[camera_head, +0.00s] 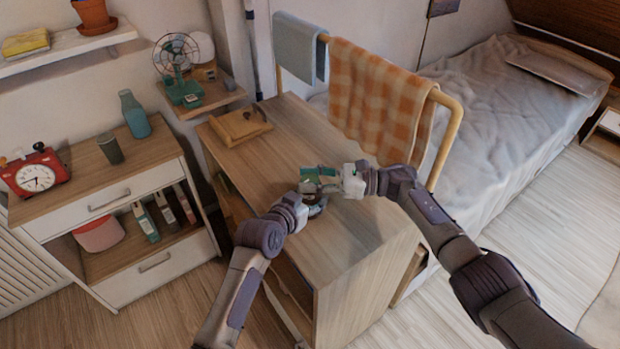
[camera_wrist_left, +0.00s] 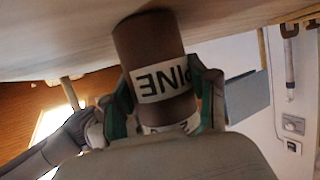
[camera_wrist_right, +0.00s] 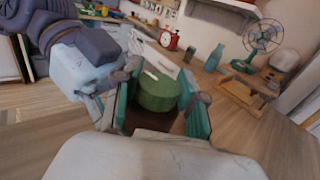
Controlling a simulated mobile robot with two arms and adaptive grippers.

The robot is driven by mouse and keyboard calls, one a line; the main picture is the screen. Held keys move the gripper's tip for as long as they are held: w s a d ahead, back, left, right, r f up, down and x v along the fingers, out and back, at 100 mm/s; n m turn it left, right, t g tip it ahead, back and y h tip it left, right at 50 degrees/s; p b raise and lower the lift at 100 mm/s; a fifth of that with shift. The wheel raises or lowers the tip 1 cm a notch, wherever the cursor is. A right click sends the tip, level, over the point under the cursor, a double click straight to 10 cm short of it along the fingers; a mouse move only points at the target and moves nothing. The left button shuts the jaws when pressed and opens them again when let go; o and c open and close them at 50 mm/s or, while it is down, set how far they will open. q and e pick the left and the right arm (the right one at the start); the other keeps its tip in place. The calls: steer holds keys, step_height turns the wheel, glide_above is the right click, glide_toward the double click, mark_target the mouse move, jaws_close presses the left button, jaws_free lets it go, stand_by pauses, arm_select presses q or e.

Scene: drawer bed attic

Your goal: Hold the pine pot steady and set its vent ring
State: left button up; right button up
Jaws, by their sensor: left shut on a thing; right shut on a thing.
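The pine pot is a brown cylinder (camera_wrist_left: 150,48) with a white label reading PINE, shown inverted in the left wrist view. It stands on the wooden desktop (camera_head: 275,160). My left gripper (camera_wrist_left: 165,105) is shut around its body, one finger on each side. The green vent ring (camera_wrist_right: 158,92), with a white mark on top, sits at the pot's top in the right wrist view. My right gripper (camera_wrist_right: 158,105) is shut on it, with teal pads on both sides. In the head view both grippers meet at the pot and mostly hide it.
A wooden tray (camera_head: 240,128) lies at the desk's back left. A rail with an orange checked towel (camera_head: 378,105) stands along the desk's right side, near my right arm. A fan (camera_head: 178,65) is on a small shelf behind. The desktop in front of the tray is clear.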

mark_target(311, 178)
steer(key=shift+f, duration=0.15)
steer(key=o, duration=1.2)
steer(key=shift+r, duration=0.2)
step_height(311, 178, up, 10)
steer(key=shift+f, duration=0.15)
